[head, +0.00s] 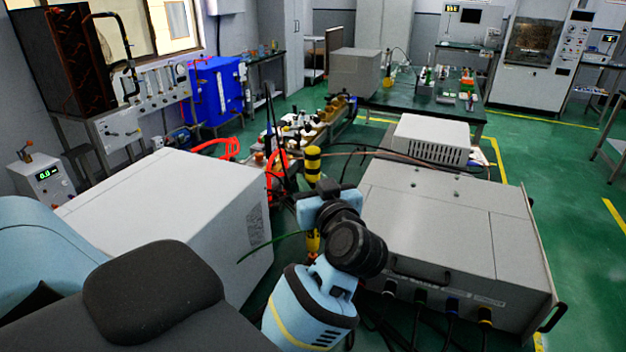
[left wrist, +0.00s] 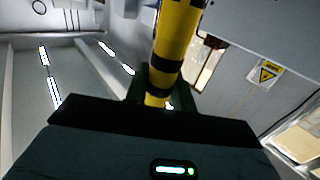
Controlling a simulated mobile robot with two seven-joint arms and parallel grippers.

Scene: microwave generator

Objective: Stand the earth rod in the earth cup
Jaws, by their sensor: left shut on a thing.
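The yellow and black striped earth rod (head: 313,162) stands near upright in the middle of the head view, between two grey cabinets. My left gripper (head: 316,192) is shut on it, with rod showing above and below the wrist. In the left wrist view the rod (left wrist: 178,40) runs up and out of the frame from between the dark fingers (left wrist: 160,92). The rod's lower end is hidden behind my arm in the head view. I cannot make out the earth cup in either view. My right gripper is not in view.
A large pale cabinet (head: 165,215) stands close on the left and a grey cabinet (head: 450,235) on the right, with a vented white box (head: 432,140) behind it. Red hoses (head: 225,147) and cluttered fittings lie beyond the rod. A thin green wire (head: 265,245) curves left of the arm. Green floor (head: 540,165) is free at the right.

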